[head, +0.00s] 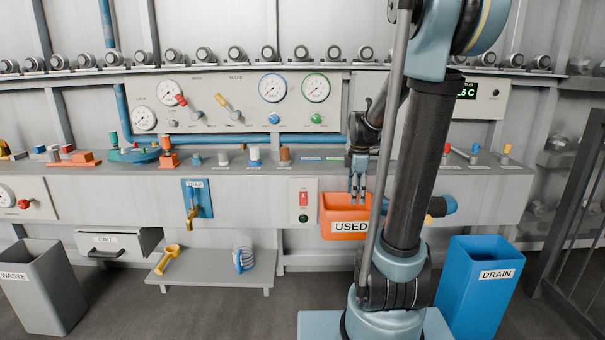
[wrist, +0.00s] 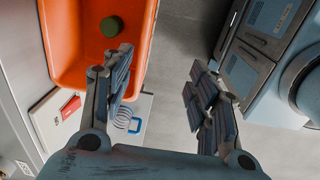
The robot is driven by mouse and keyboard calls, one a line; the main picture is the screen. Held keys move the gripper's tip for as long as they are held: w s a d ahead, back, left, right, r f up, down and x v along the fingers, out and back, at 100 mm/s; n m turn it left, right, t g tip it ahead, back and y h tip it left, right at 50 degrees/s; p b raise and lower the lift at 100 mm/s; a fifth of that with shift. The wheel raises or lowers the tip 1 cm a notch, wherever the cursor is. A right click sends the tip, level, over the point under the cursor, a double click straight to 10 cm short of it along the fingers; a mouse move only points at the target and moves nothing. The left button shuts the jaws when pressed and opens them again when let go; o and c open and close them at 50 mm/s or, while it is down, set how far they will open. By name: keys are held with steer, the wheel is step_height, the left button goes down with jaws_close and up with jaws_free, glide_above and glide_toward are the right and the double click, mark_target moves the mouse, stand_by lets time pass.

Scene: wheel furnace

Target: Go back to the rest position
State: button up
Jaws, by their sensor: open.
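My gripper (head: 358,182) hangs pointing down just above the orange bin labelled USED (head: 338,230) in the head view. In the wrist view my gripper (wrist: 165,95) has its two fingers wide apart with nothing between them. The orange bin also shows in the wrist view (wrist: 70,60), under and beside the left finger. A dark green round object (wrist: 111,26) lies inside it. The bin's right part is hidden behind my arm in the head view.
A panel with a red switch (head: 303,200) is left of the bin. A low shelf (head: 215,276) holds a yellow piece (head: 167,260) and a blue-white coil (head: 243,260). A blue DRAIN bin (head: 478,290) stands right, a grey WASTE bin (head: 42,295) left. The ledge above carries several knobs.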

steer(key=s+f+m, duration=0.3)
steer(key=s+m, duration=0.5)
steer(key=s, duration=0.3)
steer(key=s+f+m+t, duration=0.1)
steer(key=s+f+m, duration=0.2)
steer(key=s+m, duration=0.6)
steer(key=shift+s+m+t, duration=0.3)
steer(key=shift+s, duration=1.45)
steer(key=shift+w+f, duration=0.2)
steer(key=shift+w, duration=0.2)
